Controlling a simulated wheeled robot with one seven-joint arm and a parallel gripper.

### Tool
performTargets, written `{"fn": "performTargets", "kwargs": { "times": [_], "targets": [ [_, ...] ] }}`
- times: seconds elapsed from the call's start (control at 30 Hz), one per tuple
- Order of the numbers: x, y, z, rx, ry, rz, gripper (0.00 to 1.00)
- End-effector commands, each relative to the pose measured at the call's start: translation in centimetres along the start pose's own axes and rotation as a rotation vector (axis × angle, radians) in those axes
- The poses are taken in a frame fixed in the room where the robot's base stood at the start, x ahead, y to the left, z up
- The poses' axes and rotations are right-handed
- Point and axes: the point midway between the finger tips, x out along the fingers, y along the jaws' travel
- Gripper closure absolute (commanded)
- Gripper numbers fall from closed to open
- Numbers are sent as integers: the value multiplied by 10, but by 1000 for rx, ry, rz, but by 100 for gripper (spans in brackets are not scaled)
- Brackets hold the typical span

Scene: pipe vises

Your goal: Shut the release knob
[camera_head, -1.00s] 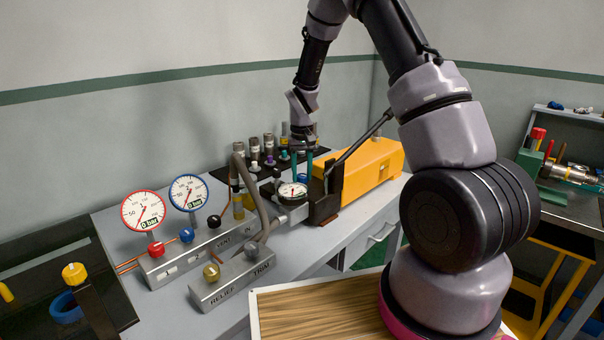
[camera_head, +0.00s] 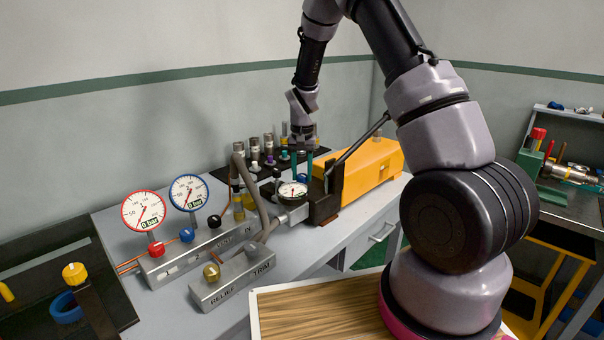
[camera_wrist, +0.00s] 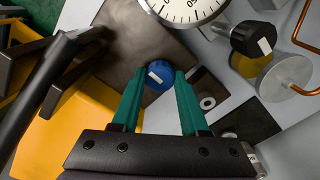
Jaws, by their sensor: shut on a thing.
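A blue round knob with a white mark (camera_wrist: 158,76) sits between the two green fingers in the wrist view; I take it to be the release knob. My gripper (camera_wrist: 155,84) is shut on it. In the head view my gripper (camera_head: 302,170) points down beside the yellow pump body (camera_head: 370,165), behind the dark block at its left end. The knob is hidden or too small to make out in that view.
A round dial gauge (camera_head: 292,190) stands close to my gripper, and a black knob (camera_wrist: 252,38) is to the right in the wrist view. A black lever (camera_head: 358,150) rises over the yellow body. Two gauges, red-rimmed (camera_head: 143,210) and blue-rimmed (camera_head: 188,192), read 0 bar.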

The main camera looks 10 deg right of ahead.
Motion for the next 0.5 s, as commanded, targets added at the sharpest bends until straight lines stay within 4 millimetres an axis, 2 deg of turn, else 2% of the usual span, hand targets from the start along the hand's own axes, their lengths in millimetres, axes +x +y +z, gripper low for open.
{"fn": "performTargets", "kwargs": {
  "times": [0.13,0.17,0.2,0.23,0.5],
  "targets": [
    [-1,0,-1,1,2,-1,100],
    [-1,0,-1,1,2,-1,49],
    [-1,0,-1,1,2,-1,33],
    [0,0,-1,1,1,-1,26],
    [0,0,0,0,0,0,26]
  ]
}}
